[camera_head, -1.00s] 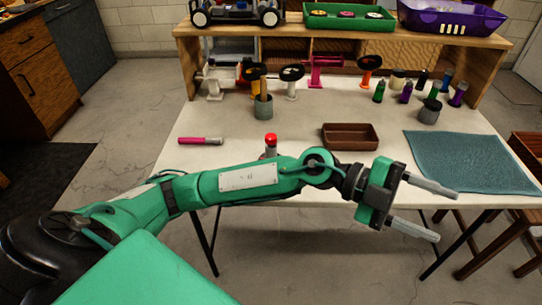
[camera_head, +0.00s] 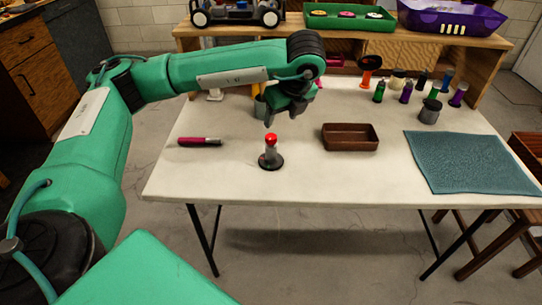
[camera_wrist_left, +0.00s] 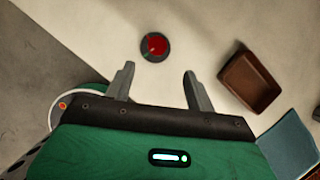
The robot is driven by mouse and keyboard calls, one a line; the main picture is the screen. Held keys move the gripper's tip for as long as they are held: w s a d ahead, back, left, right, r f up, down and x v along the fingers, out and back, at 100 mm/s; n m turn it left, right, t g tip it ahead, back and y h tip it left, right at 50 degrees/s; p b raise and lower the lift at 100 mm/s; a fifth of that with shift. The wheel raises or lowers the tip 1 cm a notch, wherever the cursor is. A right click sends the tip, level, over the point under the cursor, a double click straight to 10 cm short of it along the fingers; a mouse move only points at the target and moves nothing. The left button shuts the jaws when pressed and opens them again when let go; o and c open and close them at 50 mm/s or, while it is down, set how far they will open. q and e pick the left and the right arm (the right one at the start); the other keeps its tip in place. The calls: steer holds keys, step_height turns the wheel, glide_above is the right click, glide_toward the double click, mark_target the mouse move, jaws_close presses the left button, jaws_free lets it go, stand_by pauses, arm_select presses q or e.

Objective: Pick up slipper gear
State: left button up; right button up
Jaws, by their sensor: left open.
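I cannot tell for sure which thing is the slipper gear. A red-topped piece (camera_head: 271,140) stands upright on a round dark base (camera_head: 271,161) on the white table; from above in the left wrist view it shows as a red disc (camera_wrist_left: 155,45) on a dark round base. Several coloured discs (camera_head: 346,14) lie in a green tray on the shelf. My left gripper (camera_head: 270,118) points down, above and behind the red-topped piece. In the left wrist view my left gripper (camera_wrist_left: 158,80) is open and empty, the red disc beyond its fingertips. My right gripper is out of view.
A brown open box (camera_head: 350,146) stands right of the red-topped piece, and a pink-and-black tool (camera_head: 200,142) lies left. A teal mat (camera_head: 470,162) covers the right side. Small bottles (camera_head: 406,92) stand at the back below the wooden shelf (camera_head: 440,39). The table's front is clear.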

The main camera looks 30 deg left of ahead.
mark_target(270, 143)
arm_select(q)
steer(key=x, duration=0.8)
steer(key=shift+a, duration=0.15)
steer(key=x, duration=0.5)
steer(key=shift+s+a+f, duration=0.1)
steer(key=shift+s+f, duration=0.1)
steer(key=shift+f, duration=0.15)
steer(key=c, duration=1)
